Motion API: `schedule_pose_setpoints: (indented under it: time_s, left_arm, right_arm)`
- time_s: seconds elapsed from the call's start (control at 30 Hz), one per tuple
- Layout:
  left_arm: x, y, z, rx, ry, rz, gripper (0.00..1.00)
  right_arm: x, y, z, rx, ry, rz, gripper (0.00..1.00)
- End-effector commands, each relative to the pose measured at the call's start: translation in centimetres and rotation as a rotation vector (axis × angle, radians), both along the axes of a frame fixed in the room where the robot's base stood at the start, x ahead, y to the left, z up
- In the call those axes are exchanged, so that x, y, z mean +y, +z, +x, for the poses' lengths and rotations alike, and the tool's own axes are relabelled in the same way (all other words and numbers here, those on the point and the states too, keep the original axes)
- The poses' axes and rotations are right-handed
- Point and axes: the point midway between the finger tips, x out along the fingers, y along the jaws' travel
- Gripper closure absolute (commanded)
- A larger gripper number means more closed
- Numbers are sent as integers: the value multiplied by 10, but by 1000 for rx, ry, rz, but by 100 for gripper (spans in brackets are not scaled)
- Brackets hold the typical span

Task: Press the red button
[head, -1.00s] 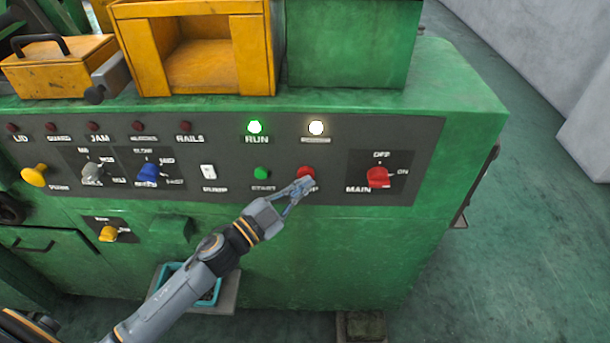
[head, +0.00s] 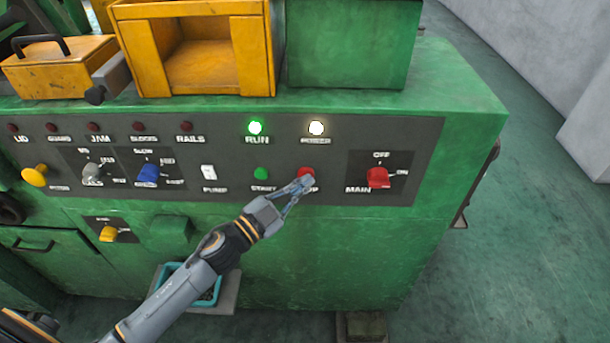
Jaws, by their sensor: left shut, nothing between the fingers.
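The red button (head: 306,171) is on the dark control panel (head: 225,193) of the green machine, right of the green START button (head: 261,173). Its lower part is hidden behind my left gripper (head: 304,183), which comes in from the lower left. The fingertips are shut and empty, and overlap the button's lower edge. I cannot tell whether they touch it. The green RUN lamp (head: 255,127) and the white lamp (head: 316,128) beside it are lit. My right gripper is not in view.
A red MAIN switch (head: 378,177) sits to the right of the button. A white PUMP switch (head: 208,171), a blue knob (head: 148,173) and a yellow knob (head: 34,176) are to the left. A teal tray (head: 172,271) is below. Open floor lies right of the machine.

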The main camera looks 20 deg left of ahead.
Motion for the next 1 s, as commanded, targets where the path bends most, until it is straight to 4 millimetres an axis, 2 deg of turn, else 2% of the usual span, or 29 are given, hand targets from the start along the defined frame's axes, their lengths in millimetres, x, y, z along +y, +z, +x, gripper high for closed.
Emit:
schedule_pose_setpoints:
  time_s: [0.4, 1.0]
  left_arm:
    - [1, 0, 4, 1, 1, 1, 100]
    - [-2, 0, -8, 2, 0, 0, 100]
  right_arm:
    - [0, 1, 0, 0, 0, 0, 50]
    - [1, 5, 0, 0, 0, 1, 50]
